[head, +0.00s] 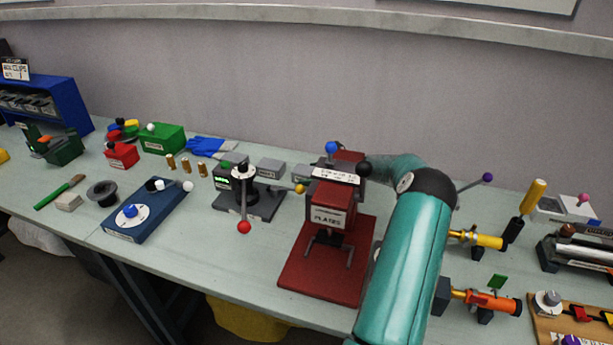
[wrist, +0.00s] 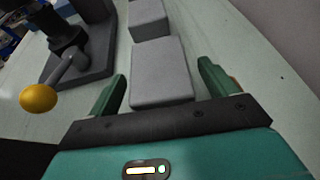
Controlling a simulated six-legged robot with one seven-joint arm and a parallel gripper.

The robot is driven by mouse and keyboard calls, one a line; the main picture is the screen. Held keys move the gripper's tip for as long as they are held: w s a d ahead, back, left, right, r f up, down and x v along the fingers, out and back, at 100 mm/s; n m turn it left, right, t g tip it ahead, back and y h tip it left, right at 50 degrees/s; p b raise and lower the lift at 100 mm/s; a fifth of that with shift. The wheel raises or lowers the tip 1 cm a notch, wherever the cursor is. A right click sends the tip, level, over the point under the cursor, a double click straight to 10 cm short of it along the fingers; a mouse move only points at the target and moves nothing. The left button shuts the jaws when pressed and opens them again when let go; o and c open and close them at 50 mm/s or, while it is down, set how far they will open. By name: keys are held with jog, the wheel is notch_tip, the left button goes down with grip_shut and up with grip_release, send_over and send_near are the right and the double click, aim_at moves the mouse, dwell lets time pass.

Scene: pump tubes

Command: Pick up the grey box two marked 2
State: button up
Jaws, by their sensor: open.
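Two plain grey boxes lie in a row on the bench in the wrist view. The nearer grey box (wrist: 161,78) is between and just ahead of my gripper's spread green fingers. The farther grey box (wrist: 149,17) is beyond it at the top. My gripper (wrist: 161,68) is open and holds nothing. I cannot read a 2 on either box. In the head view, one grey box (head: 271,168) sits behind the black lever machine. The other grey box (head: 303,178) is partly hidden. My gripper is hidden there behind the red press and my arm.
The black lever machine (wrist: 88,45) with a yellow knob (wrist: 38,98) stands left of the boxes. The bench right of the boxes (wrist: 235,45) is clear up to the wall.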

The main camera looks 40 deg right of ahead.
jog(key=shift+w+a+f, duration=0.1)
jog(key=shift+w, duration=0.2)
jog(key=c, duration=1.2)
